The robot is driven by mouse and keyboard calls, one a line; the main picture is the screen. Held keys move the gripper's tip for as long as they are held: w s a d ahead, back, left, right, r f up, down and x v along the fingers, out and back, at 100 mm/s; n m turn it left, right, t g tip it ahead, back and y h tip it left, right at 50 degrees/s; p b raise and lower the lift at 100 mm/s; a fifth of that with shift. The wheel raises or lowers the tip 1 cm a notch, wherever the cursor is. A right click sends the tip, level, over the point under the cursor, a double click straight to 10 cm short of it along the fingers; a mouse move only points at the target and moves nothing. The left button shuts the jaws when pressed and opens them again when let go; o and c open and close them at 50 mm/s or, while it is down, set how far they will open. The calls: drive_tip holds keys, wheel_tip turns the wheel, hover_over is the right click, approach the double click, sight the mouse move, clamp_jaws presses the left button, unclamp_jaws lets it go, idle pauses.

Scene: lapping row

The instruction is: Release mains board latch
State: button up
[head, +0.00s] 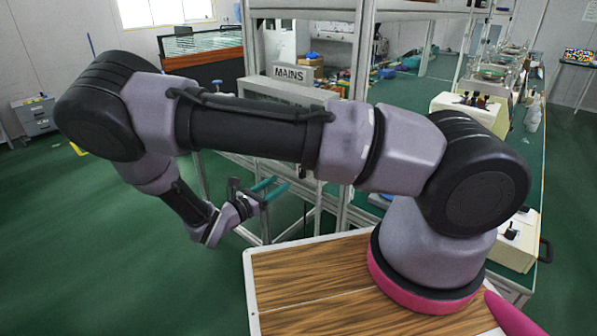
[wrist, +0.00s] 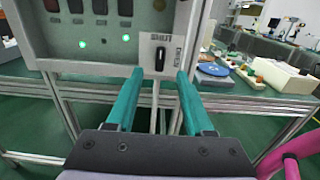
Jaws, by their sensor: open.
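The mains board (wrist: 100,25) is a grey panel in the upper left of the wrist view. Its latch (wrist: 160,58) is a small black upright handle on a pale plate at the panel's lower right. The plate reads SHUT above the latch and what looks like OPEN, turned sideways, at its right. My gripper (wrist: 160,74) is open and empty. Its two teal fingers point toward the panel, one on each side of the latch in the picture; I see no contact. In the head view my gripper (head: 280,186) is below the MAINS sign (head: 290,74), and my arm hides the board.
Two green lamps and several dark switches sit on the panel left of the latch. A metal frame (head: 357,100) stands beside it. A bench with a blue disc (wrist: 214,70) and a white box (wrist: 275,75) lies to the right. Green floor is open at the left.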

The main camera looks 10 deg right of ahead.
drive_tip(key=x, duration=1)
drive_tip(key=shift+d, duration=0.1)
